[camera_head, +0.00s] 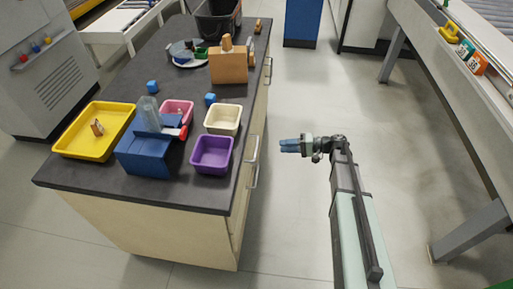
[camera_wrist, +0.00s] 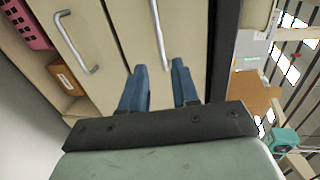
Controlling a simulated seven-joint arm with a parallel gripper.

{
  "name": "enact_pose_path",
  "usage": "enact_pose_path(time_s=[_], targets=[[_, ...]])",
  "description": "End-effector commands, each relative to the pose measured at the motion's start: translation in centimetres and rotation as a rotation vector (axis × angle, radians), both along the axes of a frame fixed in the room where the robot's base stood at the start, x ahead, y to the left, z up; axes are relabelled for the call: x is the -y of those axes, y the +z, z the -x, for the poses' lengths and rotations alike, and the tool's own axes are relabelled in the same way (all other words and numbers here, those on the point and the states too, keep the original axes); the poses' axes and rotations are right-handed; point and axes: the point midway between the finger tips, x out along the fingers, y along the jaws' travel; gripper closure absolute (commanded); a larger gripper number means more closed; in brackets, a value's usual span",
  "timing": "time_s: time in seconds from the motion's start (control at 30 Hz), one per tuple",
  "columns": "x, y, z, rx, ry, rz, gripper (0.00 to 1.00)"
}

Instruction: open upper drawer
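The cabinet's drawers face my gripper (camera_head: 284,146) across a small gap. In the wrist view, which is turned sideways, the upper drawer (camera_wrist: 185,30) is the pale panel beside the dark worktop edge (camera_wrist: 225,45). Its silver bar handle (camera_wrist: 158,30) runs toward the space between my fingertips. A second drawer handle (camera_wrist: 74,42) lies further left, on the panel below. My gripper also shows in the wrist view (camera_wrist: 159,66), with two blue fingers spread apart and nothing held. In the head view it is right of the handle (camera_head: 255,150) and apart from it. The drawers appear shut.
On the worktop (camera_head: 190,90) stand a yellow tray (camera_head: 75,145), a purple bin (camera_head: 211,155), a cream bin (camera_head: 222,119), a blue box (camera_head: 142,160) and a wooden block (camera_head: 229,66). A conveyor (camera_head: 450,75) stands at the right. The floor (camera_head: 310,90) between is clear.

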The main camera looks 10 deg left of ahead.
Motion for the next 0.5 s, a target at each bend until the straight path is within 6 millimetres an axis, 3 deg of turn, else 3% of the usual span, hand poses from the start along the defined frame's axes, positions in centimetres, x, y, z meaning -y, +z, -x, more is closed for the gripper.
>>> enact_pose_path(time_s=[0.5], targets=[[-8.5,-1.8,0.0,-0.002,0.002,0.001,0.7]])
